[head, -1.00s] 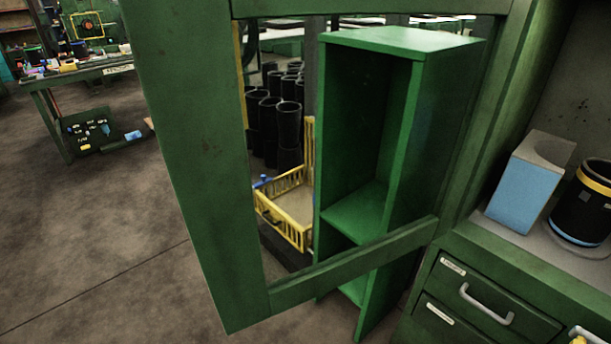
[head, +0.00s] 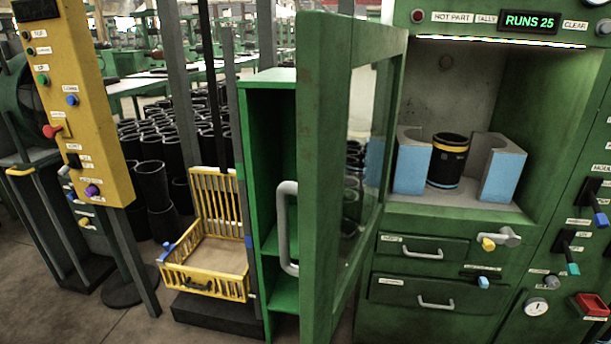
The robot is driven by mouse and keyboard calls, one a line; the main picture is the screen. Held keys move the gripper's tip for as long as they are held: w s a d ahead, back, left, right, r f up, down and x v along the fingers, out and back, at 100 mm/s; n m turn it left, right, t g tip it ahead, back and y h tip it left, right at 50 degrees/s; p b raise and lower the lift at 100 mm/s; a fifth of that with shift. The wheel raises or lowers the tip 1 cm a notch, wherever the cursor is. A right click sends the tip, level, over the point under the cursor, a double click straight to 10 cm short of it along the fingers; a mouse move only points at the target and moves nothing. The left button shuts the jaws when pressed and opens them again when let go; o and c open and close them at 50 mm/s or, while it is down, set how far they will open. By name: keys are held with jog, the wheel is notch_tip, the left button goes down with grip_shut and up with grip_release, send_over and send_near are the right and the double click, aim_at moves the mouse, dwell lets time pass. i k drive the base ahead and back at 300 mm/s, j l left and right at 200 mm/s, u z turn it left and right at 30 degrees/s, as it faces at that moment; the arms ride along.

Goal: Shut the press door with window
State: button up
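The press door with window (head: 324,170) is a green framed door with a glass pane (head: 371,135). It stands wide open, swung out toward me and seen nearly edge-on. Its grey bar handle (head: 286,228) is on the left face. The press opening to its right is uncovered. Inside it, a black sleeve with a yellow band (head: 447,161) stands between two grey and blue blocks (head: 411,162). My gripper is not in view.
A green shelf cabinet (head: 262,180) stands behind the door. A yellow wire basket (head: 207,262) and a yellow control post (head: 75,100) are to the left. Drawers (head: 423,249) and levers (head: 594,202) line the press front. Some floor is clear at lower left.

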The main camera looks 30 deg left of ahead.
aim_at(328, 45)
jog(key=k+j, duration=0.1)
jog(key=j, duration=0.75)
jog(key=k+j+u, duration=0.1)
jog(key=j, duration=0.8)
